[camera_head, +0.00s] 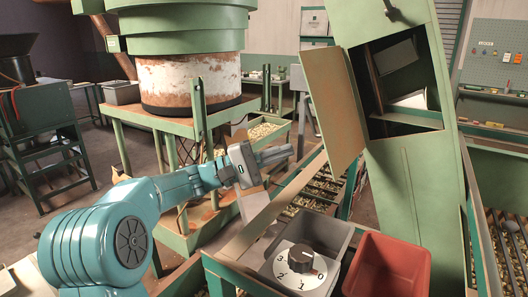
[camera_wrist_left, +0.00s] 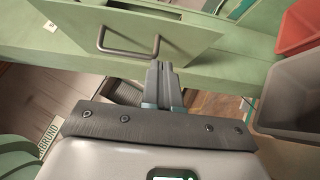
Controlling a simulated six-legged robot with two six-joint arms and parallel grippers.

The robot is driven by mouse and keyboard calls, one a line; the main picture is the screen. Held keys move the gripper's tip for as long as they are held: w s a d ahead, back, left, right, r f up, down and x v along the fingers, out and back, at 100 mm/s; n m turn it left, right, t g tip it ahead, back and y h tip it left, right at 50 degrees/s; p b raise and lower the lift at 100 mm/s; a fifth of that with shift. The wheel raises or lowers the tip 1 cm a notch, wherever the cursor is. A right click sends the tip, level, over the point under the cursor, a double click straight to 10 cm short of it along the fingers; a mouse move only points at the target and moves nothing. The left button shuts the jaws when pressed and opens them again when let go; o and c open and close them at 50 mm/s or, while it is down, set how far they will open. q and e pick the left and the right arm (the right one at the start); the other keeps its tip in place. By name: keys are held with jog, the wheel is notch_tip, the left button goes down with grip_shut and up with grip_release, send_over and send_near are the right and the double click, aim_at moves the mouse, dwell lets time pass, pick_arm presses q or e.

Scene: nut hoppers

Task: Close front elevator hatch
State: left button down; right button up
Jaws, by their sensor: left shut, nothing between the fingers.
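The front elevator hatch (camera_head: 333,105) stands swung open to the left of the tall green elevator housing (camera_head: 416,185). Its tan inner face shows in the head view, and the dark opening (camera_head: 400,80) is uncovered. My left gripper (camera_head: 288,153) is shut and empty, left of the hatch's lower edge. In the left wrist view, a green panel with a grey bar handle (camera_wrist_left: 128,53) lies ahead, apparently the hatch's outer face. My left fingertips (camera_wrist_left: 161,66) are just below the handle's right end there; whether they touch cannot be told. My right gripper is out of view.
A grey bin (camera_head: 330,238) and a red bin (camera_head: 390,266) stand below the hatch, with a numbered dial box (camera_head: 300,267) in front. A rusty white-and-green hopper (camera_head: 190,80) on a green frame stands behind my left arm. Nut-filled trays (camera_head: 316,190) run beneath.

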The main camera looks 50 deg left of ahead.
aim_at(326, 140)
pick_arm(q)
jog(key=w+d, duration=0.1)
jog(key=d+r+p, duration=0.1)
jog(key=d, duration=0.1)
jog(key=w+d+r, duration=0.1)
jog(key=shift+w+d+r, duration=0.1)
jog(key=shift+w+d, duration=0.1)
jog(key=shift+w, duration=0.1)
jog(key=shift+d+r+p, duration=0.1)
jog(key=shift+d+p, duration=0.2)
jog(key=shift+d, duration=0.05)
jog(key=shift+w, duration=0.1)
